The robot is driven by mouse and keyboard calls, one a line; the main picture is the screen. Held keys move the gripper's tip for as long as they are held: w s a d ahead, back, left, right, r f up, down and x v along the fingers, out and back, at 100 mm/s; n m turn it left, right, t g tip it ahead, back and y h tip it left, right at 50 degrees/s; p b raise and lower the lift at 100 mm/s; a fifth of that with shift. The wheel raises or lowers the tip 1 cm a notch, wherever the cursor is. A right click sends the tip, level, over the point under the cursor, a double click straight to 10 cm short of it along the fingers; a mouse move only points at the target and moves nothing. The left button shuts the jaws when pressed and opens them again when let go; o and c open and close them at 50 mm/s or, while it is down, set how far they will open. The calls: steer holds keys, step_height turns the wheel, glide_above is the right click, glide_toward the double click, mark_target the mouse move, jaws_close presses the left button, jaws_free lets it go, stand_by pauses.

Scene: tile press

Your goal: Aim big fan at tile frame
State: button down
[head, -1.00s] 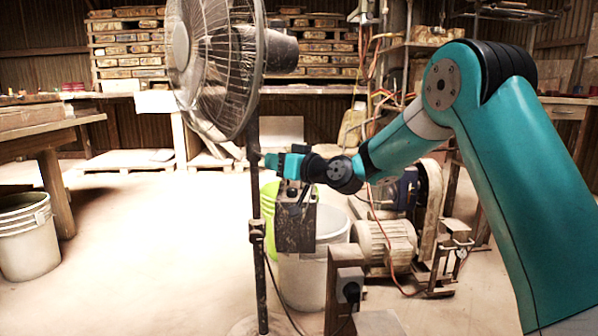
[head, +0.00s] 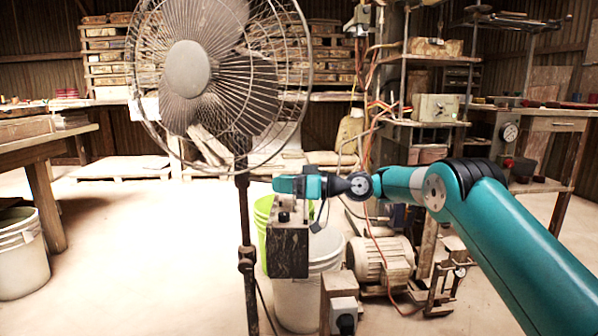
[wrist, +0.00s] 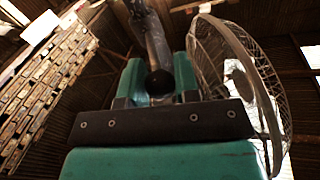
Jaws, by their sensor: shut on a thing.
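The big fan (head: 187,69) stands on a dark pole (head: 246,225) in the left half of the head view. Its round wire guard faces toward the camera, turned a little left. My gripper (head: 280,186) is at the right of the pole, just below the guard. In the wrist view, my gripper (wrist: 158,83) has a finger on each side of a dark knob-ended part of the fan. The fan's guard (wrist: 235,70) is at the right there. No tile frame is clearly identifiable; stacked tile-like pieces (head: 105,55) fill racks behind the fan.
A dark box (head: 288,248) on a stand is below my gripper. A wooden table (head: 40,150) and another bucket (head: 20,255) are at the left. Open floor lies between.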

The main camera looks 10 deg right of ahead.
steer(key=shift+w+d+r+n+g+p, duration=0.25)
steer(key=shift+n+g+p, duration=0.15)
steer(key=shift+g+p, duration=0.15)
steer(key=shift+f, duration=0.1)
steer(key=c, duration=0.9)
jaws_free()
steer(key=shift+c, duration=0.2)
steer(key=shift+o, duration=0.4)
steer(key=shift+f, duration=0.1)
